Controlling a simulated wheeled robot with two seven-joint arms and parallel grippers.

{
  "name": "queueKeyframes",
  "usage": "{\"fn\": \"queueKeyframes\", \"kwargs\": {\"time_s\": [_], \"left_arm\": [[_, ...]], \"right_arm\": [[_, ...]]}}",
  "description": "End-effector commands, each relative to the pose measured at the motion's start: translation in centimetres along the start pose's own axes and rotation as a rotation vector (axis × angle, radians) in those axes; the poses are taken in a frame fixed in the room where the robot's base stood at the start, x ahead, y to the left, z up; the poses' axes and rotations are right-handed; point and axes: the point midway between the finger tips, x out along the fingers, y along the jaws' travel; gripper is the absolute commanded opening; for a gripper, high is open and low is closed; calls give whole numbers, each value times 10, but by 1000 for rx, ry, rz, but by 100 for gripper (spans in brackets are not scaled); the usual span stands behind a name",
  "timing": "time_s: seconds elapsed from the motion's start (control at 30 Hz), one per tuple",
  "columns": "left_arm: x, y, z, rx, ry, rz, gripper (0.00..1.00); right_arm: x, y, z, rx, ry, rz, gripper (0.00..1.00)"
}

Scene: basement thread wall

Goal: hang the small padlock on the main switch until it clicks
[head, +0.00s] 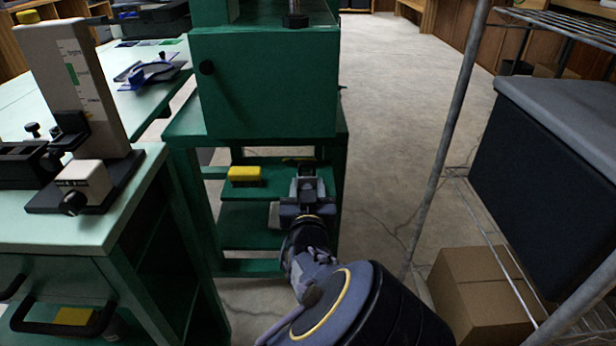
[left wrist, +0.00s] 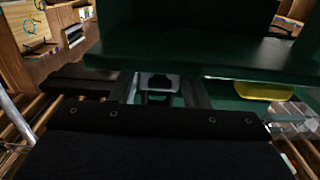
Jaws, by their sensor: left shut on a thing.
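My left gripper (head: 305,187) reaches over the green shelf unit's lower shelves in the head view. It is shut on a small grey and dark thing (head: 306,171), which looks like the small padlock; the fingers hide much of it. In the left wrist view, the same small padlock (left wrist: 160,81) shows as a pale grey piece with a dark middle between the fingers (left wrist: 163,95). Whether it touches the shelf I cannot tell. I cannot make out the main switch in either view. My right gripper is not in view.
A green cabinet (head: 265,85) with a black knob stands above the gripper. A yellow-topped block (head: 245,174) lies on the shelf to its left. A workbench (head: 130,172) is at left. A wire rack post (head: 450,130) and cardboard box (head: 485,295) are at right; floor between is clear.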

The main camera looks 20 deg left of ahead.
Motion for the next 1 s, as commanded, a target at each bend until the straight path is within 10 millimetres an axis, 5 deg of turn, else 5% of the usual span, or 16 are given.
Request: {"fn": "queueKeyframes", "kwargs": {"time_s": [0.7,1.0], "left_arm": [[0,0,-48,-2,1,0,19],[0,0,-50,0,1,0,19]], "right_arm": [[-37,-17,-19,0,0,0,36],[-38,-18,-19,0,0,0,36]]}}
